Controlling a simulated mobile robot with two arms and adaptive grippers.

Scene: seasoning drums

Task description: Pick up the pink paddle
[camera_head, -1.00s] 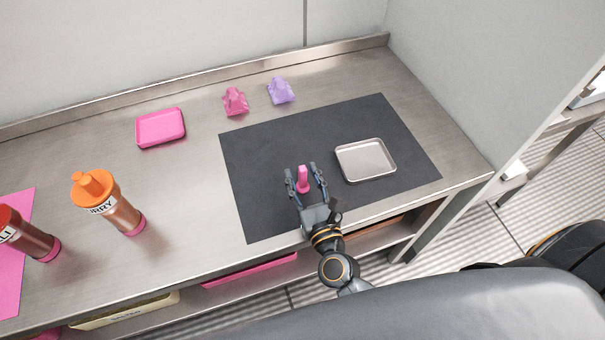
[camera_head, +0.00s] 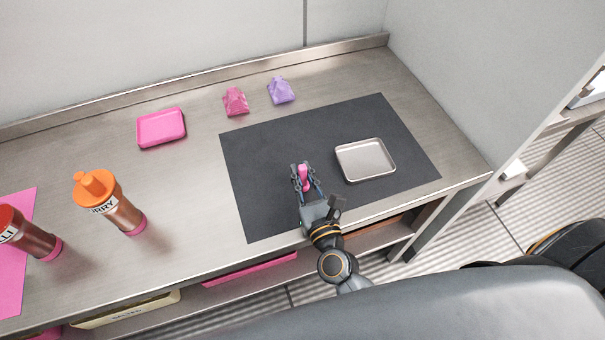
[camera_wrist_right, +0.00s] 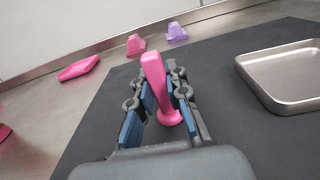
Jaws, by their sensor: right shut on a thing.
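The pink paddle (camera_head: 304,178) stands upright on the dark mat (camera_head: 270,140), left of the metal tray. In the right wrist view the paddle (camera_wrist_right: 157,85) shows a tall narrow body and a wider foot. My right gripper (camera_head: 303,172) is shut on the paddle, with a finger on each side of it. In the right wrist view the gripper's blue pads (camera_wrist_right: 152,108) flank the paddle. I cannot tell whether its foot still touches the mat. My left gripper is not in view.
A shallow metal tray (camera_head: 365,160) lies on the mat to the right. A pink tray (camera_head: 161,127), a pink bag-like piece (camera_head: 235,102) and a purple one (camera_head: 281,90) are at the back. An orange-capped shaker (camera_head: 108,203) and a red-brown shaker (camera_head: 30,235) are at the left.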

